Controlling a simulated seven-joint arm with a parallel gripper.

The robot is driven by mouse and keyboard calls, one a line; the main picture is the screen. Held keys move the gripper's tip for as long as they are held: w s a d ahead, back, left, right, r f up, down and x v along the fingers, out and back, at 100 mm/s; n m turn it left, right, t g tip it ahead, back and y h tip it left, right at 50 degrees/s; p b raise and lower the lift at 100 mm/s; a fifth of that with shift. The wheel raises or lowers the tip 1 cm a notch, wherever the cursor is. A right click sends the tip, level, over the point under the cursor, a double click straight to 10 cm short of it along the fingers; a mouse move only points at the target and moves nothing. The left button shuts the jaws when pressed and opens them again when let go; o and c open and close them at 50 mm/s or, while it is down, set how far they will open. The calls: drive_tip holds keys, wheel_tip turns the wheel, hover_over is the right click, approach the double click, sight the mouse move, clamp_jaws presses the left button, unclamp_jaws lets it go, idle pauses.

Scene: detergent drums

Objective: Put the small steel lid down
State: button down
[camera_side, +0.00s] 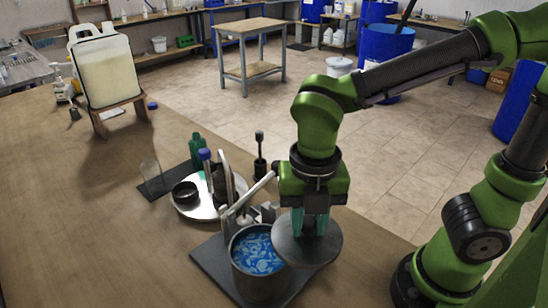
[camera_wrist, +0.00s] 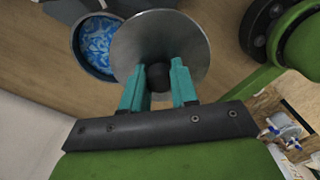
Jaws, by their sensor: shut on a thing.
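The small steel lid (camera_side: 318,250) is a round grey disc held level by its dark knob (camera_wrist: 157,77). My gripper (camera_side: 309,222) is shut on that knob with its teal fingers; in the wrist view my gripper (camera_wrist: 158,72) has one finger on each side of it. The lid also shows in the wrist view (camera_wrist: 160,32).
The drum stands on a dark mat (camera_side: 212,262). Behind it, a round steel tray (camera_side: 188,209) holds a black bowl (camera_side: 185,192) and bottles. A dark brush (camera_side: 260,155) stands upright nearby. A large canister (camera_side: 108,72) stands on a wooden stand. The left bench (camera_side: 75,220) is clear.

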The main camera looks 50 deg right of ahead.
drive_tip(key=s+d, duration=0.5)
drive_tip(key=s, duration=0.1)
drive_tip(key=w+d+f+m, duration=0.35)
drive_tip(key=d+m, duration=0.25)
drive_tip(key=m, duration=0.7)
drive_tip(key=w+d+f+m, duration=0.2)
drive_tip(key=d+f+m, duration=0.4)
drive_tip(key=m, duration=0.8)
drive_tip(key=w+d+f+m, duration=0.2)
drive_tip(key=w+m, duration=0.7)
drive_tip(key=w, duration=1.1)
drive_tip(key=shift+a+f, duration=0.15)
drive_tip(key=shift+f, duration=1.15)
drive_tip(key=shift+a+f, duration=0.1)
drive_tip(key=shift+f, duration=1.2)
drive_tip(key=shift+f, duration=0.1)
